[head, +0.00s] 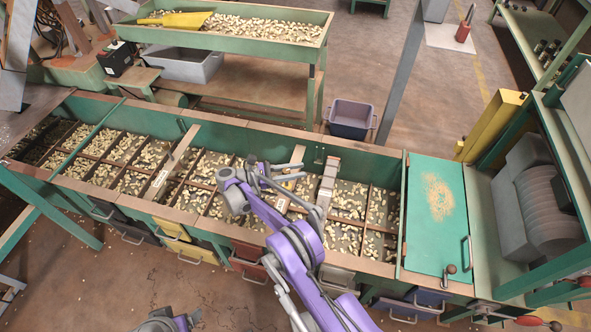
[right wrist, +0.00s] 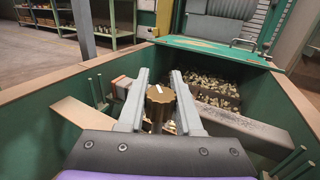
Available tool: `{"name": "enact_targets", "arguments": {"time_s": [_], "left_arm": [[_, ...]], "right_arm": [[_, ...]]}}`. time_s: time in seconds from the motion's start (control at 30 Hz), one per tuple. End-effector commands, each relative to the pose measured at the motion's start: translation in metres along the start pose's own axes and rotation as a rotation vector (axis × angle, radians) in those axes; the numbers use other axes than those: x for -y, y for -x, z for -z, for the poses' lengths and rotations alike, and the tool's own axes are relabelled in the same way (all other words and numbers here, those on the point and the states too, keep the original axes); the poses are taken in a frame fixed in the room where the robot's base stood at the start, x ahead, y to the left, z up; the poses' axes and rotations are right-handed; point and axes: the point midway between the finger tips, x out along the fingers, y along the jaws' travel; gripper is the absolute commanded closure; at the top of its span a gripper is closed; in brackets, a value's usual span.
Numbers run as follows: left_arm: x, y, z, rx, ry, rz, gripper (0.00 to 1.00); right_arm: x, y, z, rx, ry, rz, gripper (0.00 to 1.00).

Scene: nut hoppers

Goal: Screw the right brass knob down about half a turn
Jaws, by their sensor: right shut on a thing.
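The brass knob (right wrist: 158,103) shows in the right wrist view, with a ribbed rim and upright between my two grey fingers. My right gripper (right wrist: 160,88) is shut on it, one finger on each side. In the head view my right gripper (head: 290,172) reaches over the middle of the hopper row and hides the knob. I cannot make out my left gripper; only a purple and grey part of mine shows at the bottom edge.
The green hopper trough (head: 225,135) holds nuts in several compartments. Other bars cross it, one at left (head: 175,160) and one at right (head: 328,180). A teal lid (head: 437,235) lies at its right end. Green posts (right wrist: 97,90) stand beside the bar. A grey-purple bin (head: 350,118) stands behind.

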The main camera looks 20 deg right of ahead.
Motion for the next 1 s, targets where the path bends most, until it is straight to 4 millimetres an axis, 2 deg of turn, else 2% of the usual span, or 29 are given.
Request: {"name": "enact_targets", "arguments": {"time_s": [0.57,0.6,0.73,1.0], "left_arm": [[0.0000,0.0000,0.0000,0.000,0.000,0.000,0.27],[0.0000,0.0000,0.0000,0.000,0.000,0.000,0.27],[0.0000,0.0000,0.0000,0.000,0.000,0.000,0.27],[0.0000,0.0000,0.0000,0.000,0.000,0.000,0.27]], "right_arm": [[0.0013,-0.0001,0.0005,-0.001,0.000,0.032,1.00],[0.0013,-0.0001,0.0005,-0.001,0.000,0.032,0.61],[0.0011,-0.0002,0.0004,0.000,0.000,0.031,0.38],[0.0009,-0.0002,0.0002,0.000,0.000,0.030,0.36]]}}
